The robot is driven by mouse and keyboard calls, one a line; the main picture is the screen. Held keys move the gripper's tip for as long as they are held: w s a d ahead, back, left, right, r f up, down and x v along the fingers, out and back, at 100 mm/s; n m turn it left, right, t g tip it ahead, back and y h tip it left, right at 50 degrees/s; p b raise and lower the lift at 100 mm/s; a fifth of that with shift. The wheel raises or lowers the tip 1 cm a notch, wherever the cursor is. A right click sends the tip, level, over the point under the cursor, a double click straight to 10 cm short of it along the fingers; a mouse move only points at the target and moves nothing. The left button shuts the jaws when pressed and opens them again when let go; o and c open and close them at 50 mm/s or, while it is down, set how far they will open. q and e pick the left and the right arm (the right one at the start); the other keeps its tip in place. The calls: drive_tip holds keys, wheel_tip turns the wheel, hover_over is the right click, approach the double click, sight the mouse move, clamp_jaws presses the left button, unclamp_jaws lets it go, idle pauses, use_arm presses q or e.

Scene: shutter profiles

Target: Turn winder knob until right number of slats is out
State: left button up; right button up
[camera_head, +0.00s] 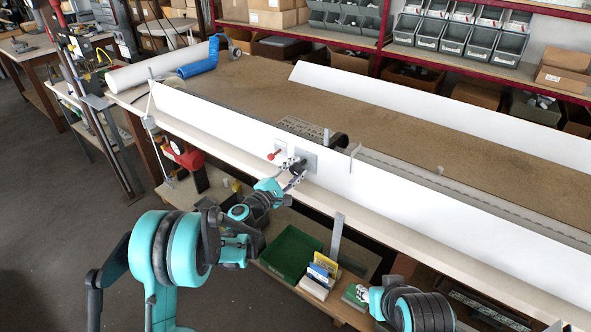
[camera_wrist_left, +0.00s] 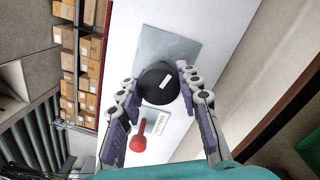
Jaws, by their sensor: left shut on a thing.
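The black winder knob (camera_head: 298,166) sits on a grey plate (camera_head: 308,156) on the long white front panel (camera_head: 220,122). My left gripper (camera_head: 292,172) is shut on the knob. In the left wrist view the knob (camera_wrist_left: 160,83) is round and black with a small white mark, and the fingers of my left gripper (camera_wrist_left: 157,79) flank it. A red lever (camera_head: 274,154) is beside the knob. A long grey profile strip (camera_head: 470,200) lies behind the panel to the right; its slats are too small to count. My right arm shows low at the right; its fingers are not clear.
The brown bench top (camera_head: 400,140) lies behind the panel, with a second white panel (camera_head: 400,95) at the back. A green crate (camera_head: 290,254) stands on the shelf below. A blue roll (camera_head: 198,66) lies at the back left. A red tool (camera_head: 184,155) hangs at the left.

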use_arm(q)
drive_tip(key=m, duration=0.5)
drive_tip(key=shift+g, duration=0.3)
drive_tip(key=m, duration=0.4)
drive_tip(key=shift+m+g, duration=0.3)
drive_tip(key=shift+m, duration=0.1)
drive_tip(key=m, duration=0.4)
drive_tip(key=shift+r+m+h, duration=0.1)
drive_tip(key=shift+m+h, duration=0.2)
drive_tip(key=shift+m, duration=0.1)
drive_tip(key=m, duration=0.4)
drive_tip(key=shift+g+p, duration=0.3)
drive_tip(key=m, duration=0.4)
drive_tip(key=shift+y, duration=0.4)
drive_tip(key=m, duration=0.4)
drive_tip(key=shift+d, duration=0.1)
drive_tip(key=m+y, duration=0.1)
drive_tip(key=m, duration=0.3)
drive_tip(key=shift+s, duration=0.1)
drive_tip(key=shift+m, duration=1.8)
